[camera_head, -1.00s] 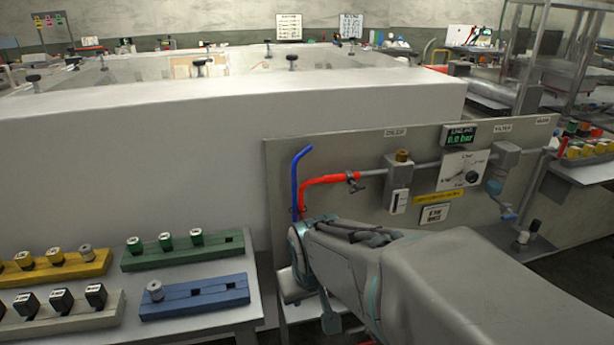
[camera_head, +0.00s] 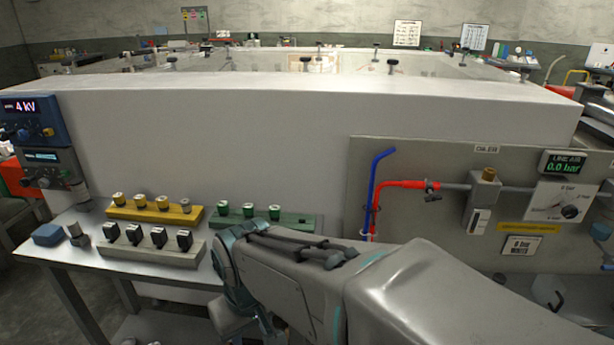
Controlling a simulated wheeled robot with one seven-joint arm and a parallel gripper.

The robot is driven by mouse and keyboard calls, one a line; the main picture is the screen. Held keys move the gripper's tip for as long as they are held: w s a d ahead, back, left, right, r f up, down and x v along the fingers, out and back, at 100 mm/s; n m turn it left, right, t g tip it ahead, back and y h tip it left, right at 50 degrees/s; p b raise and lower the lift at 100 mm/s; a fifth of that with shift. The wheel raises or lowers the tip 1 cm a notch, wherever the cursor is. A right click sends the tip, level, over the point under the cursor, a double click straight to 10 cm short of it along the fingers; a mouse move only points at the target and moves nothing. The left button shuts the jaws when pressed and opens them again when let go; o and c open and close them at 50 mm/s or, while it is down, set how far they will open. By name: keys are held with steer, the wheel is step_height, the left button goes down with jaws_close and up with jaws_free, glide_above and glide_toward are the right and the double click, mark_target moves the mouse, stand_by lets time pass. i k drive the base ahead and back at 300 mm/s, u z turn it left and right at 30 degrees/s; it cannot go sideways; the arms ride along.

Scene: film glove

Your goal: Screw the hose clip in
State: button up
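A hose clip (camera_head: 432,190) sits around the red hose (camera_head: 400,185) where it meets the grey pipe on the panel at right. A small key-like screw part hangs under it; how tight it is cannot be told. A blue hose (camera_head: 373,188) rises beside the red one. My arm reaches in from the lower right, with its wrist in front of the bench, left of and below the clip and apart from it. My gripper's fingers are not clearly visible; they are hidden behind or below the wrist.
The bench (camera_head: 95,215) at left holds a yellow rack (camera_head: 190,216), a green rack (camera_head: 304,220), a pale rack (camera_head: 190,256) and a blue block (camera_head: 47,235). The panel (camera_head: 420,155) carries a pressure display (camera_head: 563,162). A large white box stands behind.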

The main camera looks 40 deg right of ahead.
mark_target(429, 190)
steer(key=u, duration=0.1)
steer(key=k, duration=0.8)
steer(key=z, duration=1)
